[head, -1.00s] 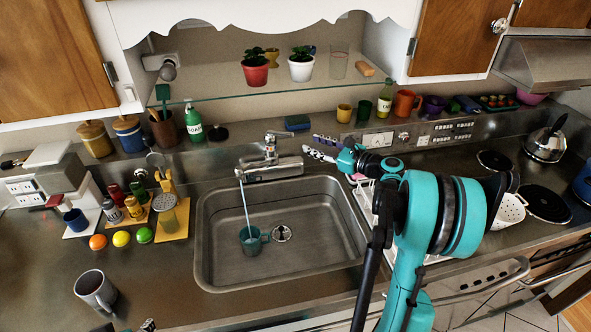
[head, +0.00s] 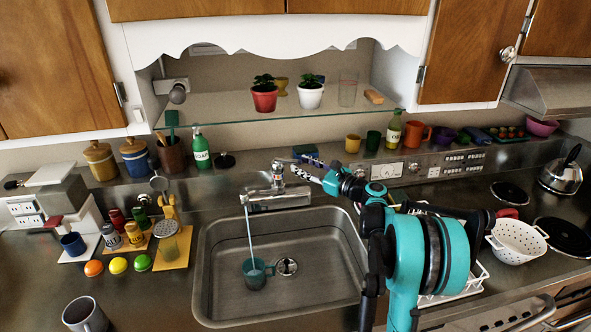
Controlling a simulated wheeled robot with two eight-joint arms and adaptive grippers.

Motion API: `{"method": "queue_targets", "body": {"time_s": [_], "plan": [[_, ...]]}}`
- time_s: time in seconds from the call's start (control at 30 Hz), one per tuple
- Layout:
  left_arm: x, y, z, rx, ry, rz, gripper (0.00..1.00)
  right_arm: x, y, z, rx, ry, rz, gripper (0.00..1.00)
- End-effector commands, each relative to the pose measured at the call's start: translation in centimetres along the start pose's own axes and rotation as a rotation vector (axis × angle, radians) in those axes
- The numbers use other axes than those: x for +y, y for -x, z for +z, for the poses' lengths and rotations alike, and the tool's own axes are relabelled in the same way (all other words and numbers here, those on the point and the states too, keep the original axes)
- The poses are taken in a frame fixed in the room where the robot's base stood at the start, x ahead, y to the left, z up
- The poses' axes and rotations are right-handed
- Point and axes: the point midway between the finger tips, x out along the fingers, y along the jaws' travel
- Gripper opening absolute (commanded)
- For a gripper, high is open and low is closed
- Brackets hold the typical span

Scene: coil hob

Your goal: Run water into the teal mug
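The teal mug (head: 255,274) stands in the sink, left of the drain. A stream of water (head: 249,232) runs from the tip of the tap's spout (head: 262,201) down into the mug. How full the mug is cannot be made out. The tap's lever (head: 278,170) is above the spout base. My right gripper (head: 303,168) is just right of the lever, its two fingers apart, with nothing seen between them. Whether a finger touches the lever cannot be told. My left gripper is not in view.
The steel sink (head: 210,275) is otherwise empty apart from its drain (head: 287,267). A grey mug (head: 85,315) stands on the counter at the lower left. A blue sponge (head: 305,150) lies behind the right gripper. A white colander (head: 518,242) is at the right.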

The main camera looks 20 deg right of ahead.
Motion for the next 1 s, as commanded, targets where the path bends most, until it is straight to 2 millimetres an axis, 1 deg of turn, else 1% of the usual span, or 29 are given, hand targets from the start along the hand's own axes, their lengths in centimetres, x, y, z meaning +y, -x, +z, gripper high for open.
{"method": "queue_targets", "body": {"time_s": [0.03, 0.2, 0.3, 0.53, 0.57, 0.6, 0.67, 0.7, 0.87, 1.0], "plan": [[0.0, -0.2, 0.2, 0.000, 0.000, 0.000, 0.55, 0.1, -0.9, -0.1, 0.000, 0.000, 0.002, 0.36], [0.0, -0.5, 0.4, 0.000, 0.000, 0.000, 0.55, 0.1, -2.6, -0.1, 0.000, 0.000, 0.001, 0.36], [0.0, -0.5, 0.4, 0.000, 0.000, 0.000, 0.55, 0.0, -3.0, 0.0, 0.000, 0.000, -0.001, 0.36], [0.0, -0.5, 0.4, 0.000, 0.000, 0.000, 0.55, 0.0, -3.0, 0.0, 0.000, 0.000, -0.001, 0.36], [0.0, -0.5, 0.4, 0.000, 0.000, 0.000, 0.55, 0.0, -3.0, 0.0, 0.000, 0.000, -0.001, 0.28], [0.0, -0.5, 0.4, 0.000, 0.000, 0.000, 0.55, 0.0, -3.0, 0.0, 0.000, 0.000, -0.001, 0.18], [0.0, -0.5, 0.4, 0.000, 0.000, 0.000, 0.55, 0.0, -3.0, 0.0, 0.000, 0.000, -0.001, 0.02], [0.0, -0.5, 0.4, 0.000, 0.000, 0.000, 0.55, 0.0, -3.0, 0.0, 0.000, 0.000, -0.001, 0.00], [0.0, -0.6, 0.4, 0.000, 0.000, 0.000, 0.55, 0.0, -3.0, -0.1, -0.001, 0.000, -0.001, 0.00], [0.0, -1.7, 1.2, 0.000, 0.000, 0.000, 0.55, 0.2, -2.8, -1.1, -0.056, 0.003, -0.009, 0.00]]}}
